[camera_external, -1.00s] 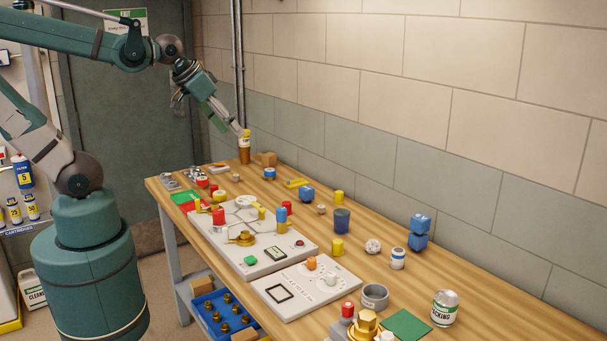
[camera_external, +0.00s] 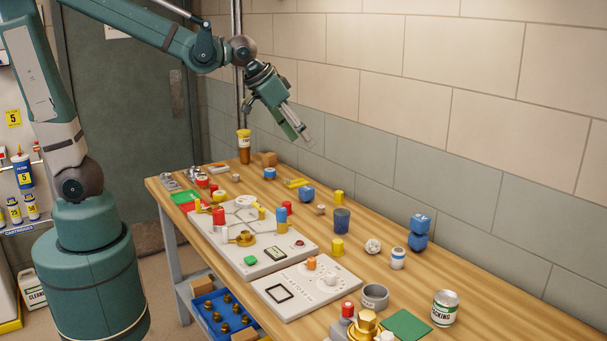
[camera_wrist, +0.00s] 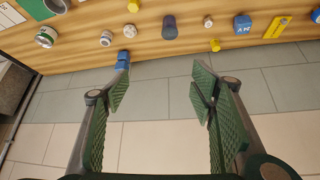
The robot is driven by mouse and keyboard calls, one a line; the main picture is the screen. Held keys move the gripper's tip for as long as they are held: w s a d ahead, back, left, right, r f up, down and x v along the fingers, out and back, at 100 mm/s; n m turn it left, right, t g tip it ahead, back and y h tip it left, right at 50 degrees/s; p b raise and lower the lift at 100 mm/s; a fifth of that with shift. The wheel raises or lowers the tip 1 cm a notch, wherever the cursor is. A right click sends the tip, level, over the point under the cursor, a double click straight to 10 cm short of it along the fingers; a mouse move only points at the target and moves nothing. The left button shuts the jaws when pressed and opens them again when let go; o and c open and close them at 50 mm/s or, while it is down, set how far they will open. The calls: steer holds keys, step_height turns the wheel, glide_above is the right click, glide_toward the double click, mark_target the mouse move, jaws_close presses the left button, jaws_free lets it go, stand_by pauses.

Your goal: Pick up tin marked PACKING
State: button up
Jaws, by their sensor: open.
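The tin marked PACKING (camera_external: 445,308) stands upright at the near right end of the wooden table in the external view. It is silver with a white and green label. In the wrist view a silver tin with a green band (camera_wrist: 47,37) shows at the upper left, likely the same one. My gripper (camera_external: 303,138) is high over the far part of the table, well apart from the tin. In the wrist view my gripper (camera_wrist: 160,85) is open, with nothing between its fingers.
Near the tin are a green square (camera_external: 406,325), a grey ring (camera_external: 374,296), a brass valve (camera_external: 366,325) and a small white-and-blue jar (camera_external: 397,259). Stacked blue blocks (camera_external: 419,233) stand by the wall. White panels (camera_external: 306,286) fill the table's left side. Air above the table is free.

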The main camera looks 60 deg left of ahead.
steer(key=w+d+f+m, duration=0.1)
steer(key=w+d+f, duration=0.15)
steer(key=d, duration=0.35)
steer(key=w+d+f, duration=0.2)
steer(key=w+d, duration=0.1)
steer(key=d, duration=0.3)
steer(key=m+g+h+b, duration=0.1)
steer(key=m+h+b, duration=0.1)
steer(key=m, duration=0.1)
glide_toward(443, 298)
steer(key=x, duration=0.4)
steer(key=shift+w+d+f, duration=0.1)
steer(key=shift+x, duration=1.25)
steer(key=shift+f, duration=0.1)
steer(key=shift+x, duration=2.55)
steer(key=shift+c, duration=0.5)
